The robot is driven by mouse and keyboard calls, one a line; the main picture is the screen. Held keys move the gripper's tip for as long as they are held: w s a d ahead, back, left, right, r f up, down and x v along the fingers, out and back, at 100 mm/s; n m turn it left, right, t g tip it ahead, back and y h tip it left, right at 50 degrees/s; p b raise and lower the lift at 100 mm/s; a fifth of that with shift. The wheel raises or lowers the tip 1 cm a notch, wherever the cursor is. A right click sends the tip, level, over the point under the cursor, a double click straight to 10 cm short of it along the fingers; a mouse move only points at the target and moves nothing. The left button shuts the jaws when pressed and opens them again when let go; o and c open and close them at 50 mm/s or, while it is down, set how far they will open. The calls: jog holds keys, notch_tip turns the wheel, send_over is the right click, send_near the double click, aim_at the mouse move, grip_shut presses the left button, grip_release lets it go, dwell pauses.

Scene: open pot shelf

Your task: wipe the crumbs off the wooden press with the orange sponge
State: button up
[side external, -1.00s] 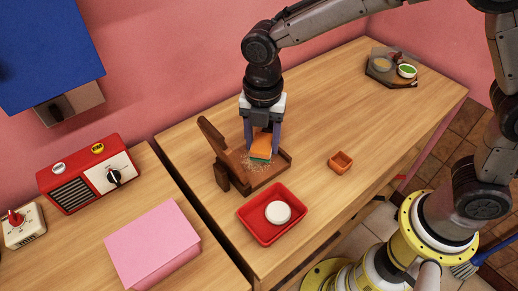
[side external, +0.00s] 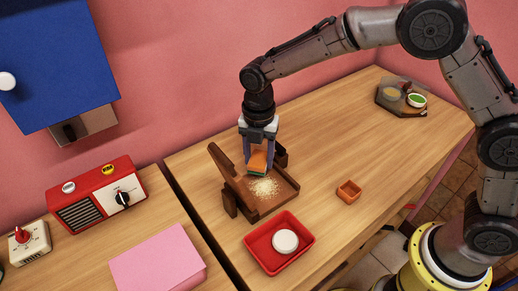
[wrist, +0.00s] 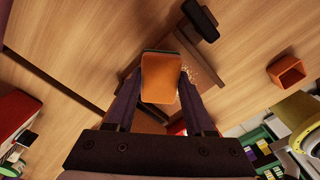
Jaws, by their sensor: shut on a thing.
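The wooden press (side external: 284,196) stands on the table, with its brown lever raised at the left. A patch of pale crumbs (side external: 264,187) lies on its base. My gripper (side external: 258,162) is shut on the orange sponge (side external: 257,165), which has a green underside. It holds the sponge over the back part of the press, behind the crumbs. I cannot tell whether the sponge touches the wood. In the wrist view the sponge (wrist: 160,78) sits between both fingers and hides much of the press; a few crumbs show at its right.
A red tray (side external: 256,246) with a white round thing (side external: 285,242) stands in front of the press. A small orange bowl (side external: 348,191) is to the right. A dark board with bowls (side external: 402,96) is at the back right. The table between is clear.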

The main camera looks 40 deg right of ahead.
aim_at(251, 172)
jog(key=shift+f, duration=0.8)
notch_tip(251, 172, down, 2)
jog(key=shift+f, duration=0.15)
jog(key=shift+s, duration=0.9)
jog(key=shift+c, duration=0.6)
jog(key=shift+s, duration=3.05)
jog(key=shift+a, duration=0.65)
jog(key=w, duration=0.4)
jog(key=shift+w+r, duration=0.15)
jog(key=shift+r, duration=0.1)
jog(key=shift+w+f, duration=0.1)
jog(key=shift+w, duration=1.7)
jog(key=shift+a+f, duration=0.1)
jog(key=shift+a, duration=0.25)
jog(key=shift+s+a, duration=0.1)
jog(key=shift+a, duration=0.15)
jog(key=shift+s, duration=3.9)
notch_tip(251, 172, up, 8)
